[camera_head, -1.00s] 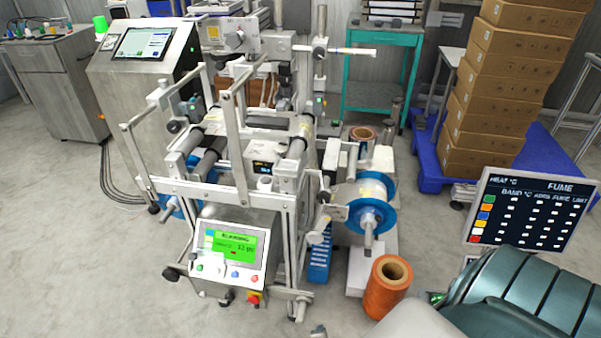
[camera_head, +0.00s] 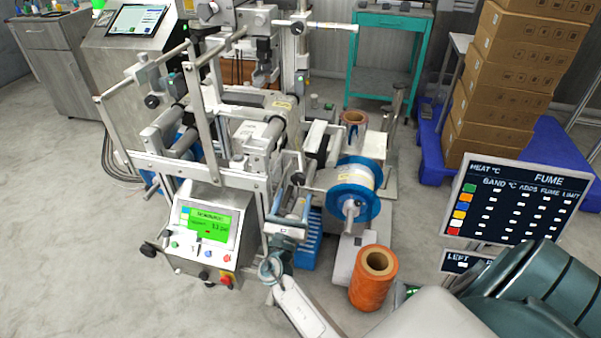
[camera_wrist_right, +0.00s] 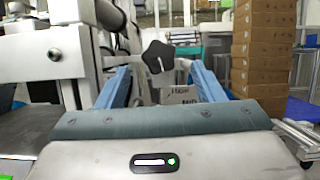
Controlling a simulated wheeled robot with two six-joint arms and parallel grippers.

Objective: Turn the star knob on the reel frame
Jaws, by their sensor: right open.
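The reel frame is a metal machine (camera_head: 215,172) with rollers, uprights and a blue-flanged reel (camera_head: 355,187) on its right side. A small dark knob (camera_head: 298,179) shows on the frame's right front side, just beyond my right gripper (camera_head: 292,210). In the right wrist view the black star knob (camera_wrist_right: 158,57) is between the two blue fingers, near their tips. The right gripper is open, with a gap on each side of the knob. I cannot tell whether the knob is fully between the fingertips or just beyond them. My left gripper is not in view.
A control box with a green screen (camera_head: 207,222) hangs at the frame's front, left of my right arm. An orange spool (camera_head: 373,278) stands on the floor to the right. Stacked cartons (camera_head: 505,90) sit on a blue pallet. Floor at the left is clear.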

